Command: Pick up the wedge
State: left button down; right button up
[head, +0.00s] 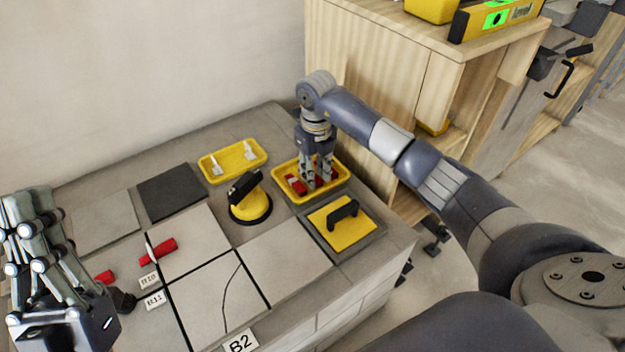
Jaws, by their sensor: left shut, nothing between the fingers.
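Red wedges (295,185) lie in a yellow tray (284,198) at the back right of the tiled block. My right gripper (318,180) points down into this tray, its fingertips among the wedges. Red shows between and beside its fingers, but I cannot tell whether they grip a wedge or stand open around it. Another red wedge-like piece (158,252) lies on the tiles beside a thin upright white piece, and a further red piece (105,277) lies near my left gripper. My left gripper (32,200) is shut and empty at the left edge, fingers pointing up.
A second yellow tray (233,160) holds white clips. A yellow and black suction cup (250,203) stands on the tiles. A yellow float with a black handle (343,222) lies at the right. A wooden cabinet (390,75) carrying a level (495,18) stands behind my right arm.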

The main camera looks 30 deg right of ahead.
jog(key=shift+f, duration=0.45)
jog(key=c, duration=0.5)
jog(key=shift+r, duration=0.2)
